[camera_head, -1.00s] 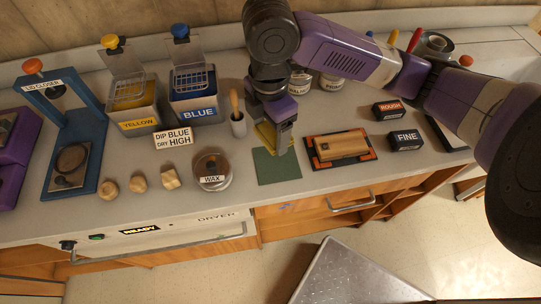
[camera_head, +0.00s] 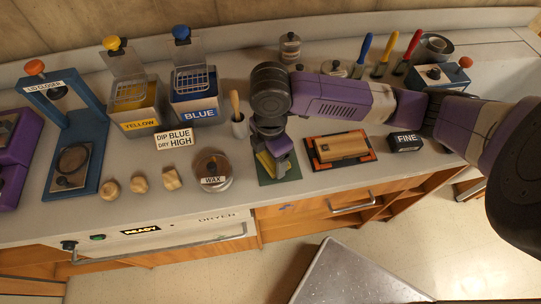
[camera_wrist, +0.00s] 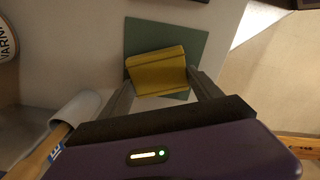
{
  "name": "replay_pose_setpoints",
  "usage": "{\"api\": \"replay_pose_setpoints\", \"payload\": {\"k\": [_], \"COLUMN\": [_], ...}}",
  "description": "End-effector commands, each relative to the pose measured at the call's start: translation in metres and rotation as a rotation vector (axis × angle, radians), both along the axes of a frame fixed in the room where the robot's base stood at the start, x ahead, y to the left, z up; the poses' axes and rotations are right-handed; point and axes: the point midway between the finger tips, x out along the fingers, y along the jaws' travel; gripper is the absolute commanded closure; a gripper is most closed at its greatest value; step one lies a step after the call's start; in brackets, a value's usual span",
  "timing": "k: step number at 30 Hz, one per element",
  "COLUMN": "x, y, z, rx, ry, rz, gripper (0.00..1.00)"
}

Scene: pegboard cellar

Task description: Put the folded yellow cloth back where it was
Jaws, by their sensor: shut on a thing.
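The folded yellow cloth (camera_wrist: 157,70) is between the fingers of my gripper (camera_wrist: 160,84) in the wrist view, over the green mat (camera_wrist: 190,35). In the head view the cloth (camera_head: 267,164) shows partly beside my gripper (camera_head: 280,165), with the green mat (camera_head: 291,175) around it. My gripper is shut on the cloth. I cannot tell whether the cloth touches the mat. The gripper and wrist hide part of both in the head view.
A wooden block on a black and orange tray (camera_head: 368,157) lies just right of the mat. The wax tin (camera_head: 211,168) stands to the left, and a cup with a wooden handle (camera_head: 239,126) stands behind left. The counter's front edge is close to the mat.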

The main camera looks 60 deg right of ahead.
Motion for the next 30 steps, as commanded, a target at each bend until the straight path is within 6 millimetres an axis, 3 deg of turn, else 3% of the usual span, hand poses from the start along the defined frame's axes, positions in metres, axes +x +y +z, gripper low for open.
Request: {"api": "replay_pose_setpoints", "payload": {"k": [5,6,9,23,30], "x": [0.0,0.0,0.0,0.0,0.001], "y": [0.0,0.0,0.0,0.0,0.0], "z": [-0.004,-0.004,-0.003,0.006,0.05], "rx": [0.0,0.0,0.0,0.0,-0.001], "ry": [0.0,0.0,0.0,-0.001,-0.003], "rz": [0.0,0.0,0.0,0.001,0.004], "gripper": [0.59,0.24,0.05,0.05,0.05]}}
